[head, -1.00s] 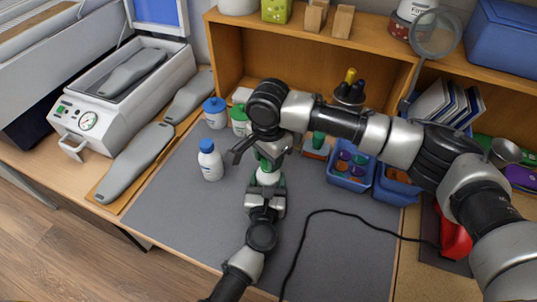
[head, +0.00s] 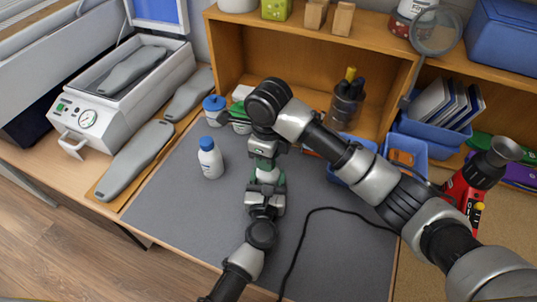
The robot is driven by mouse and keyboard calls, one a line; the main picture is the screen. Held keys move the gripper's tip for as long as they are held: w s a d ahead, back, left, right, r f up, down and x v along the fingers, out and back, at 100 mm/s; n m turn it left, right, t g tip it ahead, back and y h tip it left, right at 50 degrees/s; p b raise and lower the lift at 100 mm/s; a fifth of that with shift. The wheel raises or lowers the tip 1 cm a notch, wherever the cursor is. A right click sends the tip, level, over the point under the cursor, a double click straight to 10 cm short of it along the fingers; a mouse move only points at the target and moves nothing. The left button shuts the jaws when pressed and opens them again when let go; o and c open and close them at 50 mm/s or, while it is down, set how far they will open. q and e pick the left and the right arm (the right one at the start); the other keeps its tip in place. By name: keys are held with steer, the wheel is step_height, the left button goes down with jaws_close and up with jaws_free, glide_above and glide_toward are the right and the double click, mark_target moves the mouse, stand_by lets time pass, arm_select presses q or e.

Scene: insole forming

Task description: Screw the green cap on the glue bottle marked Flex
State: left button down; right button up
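A white bottle with green parts (head: 281,179) stands upright on the grey mat, mostly hidden by my grippers; its marking cannot be read. My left gripper (head: 266,190), reaching in from the bottom, is shut around its body. My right gripper (head: 265,157) points down directly over the bottle's top. Green (head: 265,164) shows just below it, seemingly the cap at the bottle's neck. The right fingers are seen nearly edge-on, so their grip on the cap cannot be made out. A second white bottle with a blue cap (head: 210,158) stands apart to the left.
A blue-lidded jar (head: 214,110) and a green-lidded jar (head: 240,122) stand behind. Blue bins (head: 408,155) and a dark tool holder (head: 345,105) are at the back right. A red tool (head: 468,190) stands at the right. A black cable (head: 300,240) crosses the mat. The front left mat is clear.

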steer(key=o, duration=0.9)
steer(key=shift+r, duration=2.25)
steer(key=shift+c, duration=0.4)
